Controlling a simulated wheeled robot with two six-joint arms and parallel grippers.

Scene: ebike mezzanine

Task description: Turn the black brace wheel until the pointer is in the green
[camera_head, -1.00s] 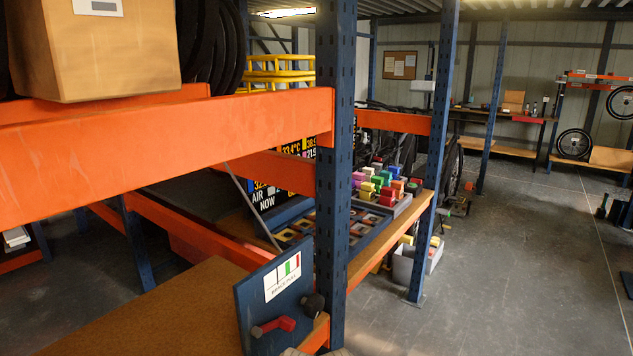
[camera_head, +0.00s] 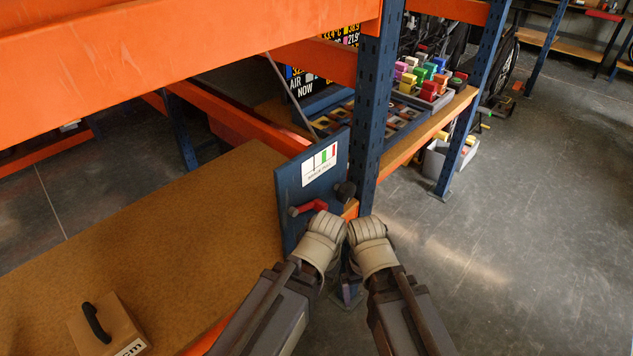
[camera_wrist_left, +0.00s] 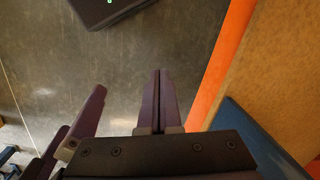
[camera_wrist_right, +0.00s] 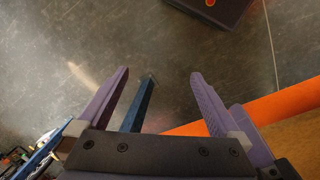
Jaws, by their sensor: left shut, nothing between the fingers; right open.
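The blue panel (camera_head: 289,208) stands upright at the shelf's end. It carries a white gauge card (camera_head: 319,164) with a green and a red band; the pointer is too small to make out. The black brace wheel (camera_head: 345,190) sits at the panel's right edge, beside a red handle (camera_head: 308,207). My left gripper (camera_head: 322,240) is just below the red handle; its fingers are shut and empty in the left wrist view (camera_wrist_left: 161,100). My right gripper (camera_head: 369,238) is just below the black wheel, apart from it; its fingers are open and empty in the right wrist view (camera_wrist_right: 162,88).
A blue rack post (camera_head: 374,110) rises right behind the wheel. An orange beam (camera_head: 190,45) crosses above the wooden shelf (camera_head: 170,215). A box with a black handle (camera_head: 108,330) lies on the shelf at front left. The floor at right (camera_head: 540,220) is clear.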

